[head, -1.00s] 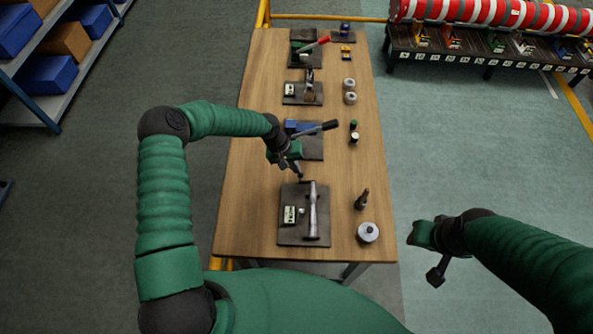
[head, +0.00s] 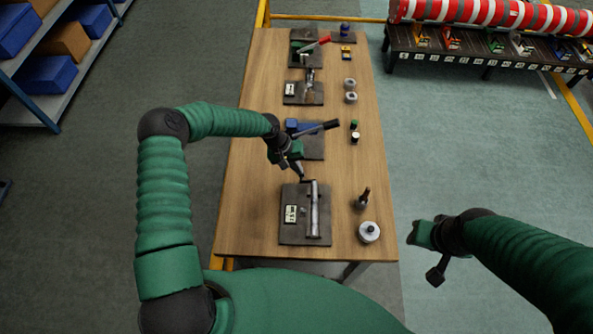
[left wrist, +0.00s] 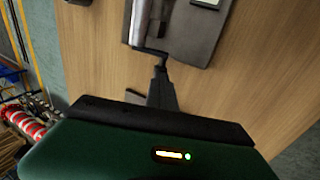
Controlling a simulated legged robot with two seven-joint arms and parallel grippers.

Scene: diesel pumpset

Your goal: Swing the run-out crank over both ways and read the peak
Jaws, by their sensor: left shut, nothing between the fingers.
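The run-out fixture, a dark plate (head: 293,236) with a pale metal shaft (head: 314,210) and a small lit readout (head: 291,214), lies at the near end of the bench. The readout's digits are too small to read surely. A dark crank (left wrist: 150,54) shows at the shaft's end in the left wrist view. My left gripper (head: 302,179) is shut and empty, its tips at the crank end of the shaft; in the left wrist view its fingers (left wrist: 161,75) seem to touch or nearly touch the crank. My right gripper (head: 437,272) hangs off the bench's right side, its jaws unclear.
A bottle-like part (head: 363,198) and a round metal part (head: 369,232) stand right of the plate. A blue fixture with a black lever (head: 322,129) sits just beyond my left gripper. More fixtures line the wooden bench (head: 245,200).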

